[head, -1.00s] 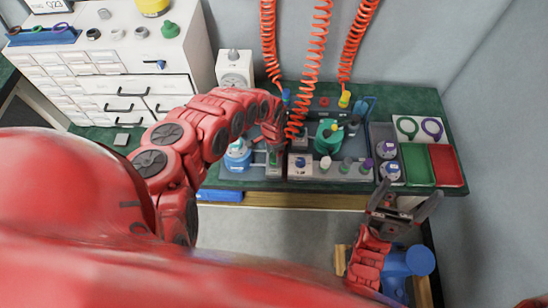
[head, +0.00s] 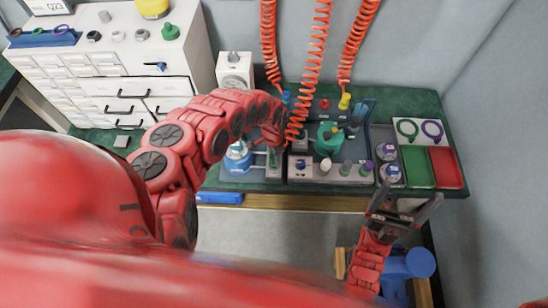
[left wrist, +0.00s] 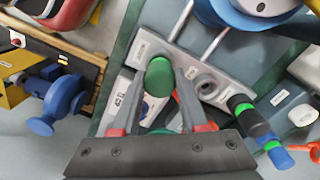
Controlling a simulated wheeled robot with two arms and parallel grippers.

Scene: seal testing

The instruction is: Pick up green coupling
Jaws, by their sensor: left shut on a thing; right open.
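The green coupling (left wrist: 160,78), a short green cylinder, sits between the fingertips of my left gripper (left wrist: 167,84) in the left wrist view. That gripper is shut on it, beside a grey block with round holes. Whether the coupling's lower end is clear of the block cannot be told. In the head view my left gripper (head: 273,150) is over the bench, left of the row of coloured plugs, and mostly hides what it holds. My right gripper (head: 411,194) is open and empty in front of the bench's right part.
A green round device (head: 328,139) stands right of my left gripper, behind the plug strip (head: 325,172). Red coiled hoses (head: 309,60) hang close to that gripper. Green (head: 418,166) and red (head: 447,168) trays lie at right. A blue-based device (head: 237,163) stands left.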

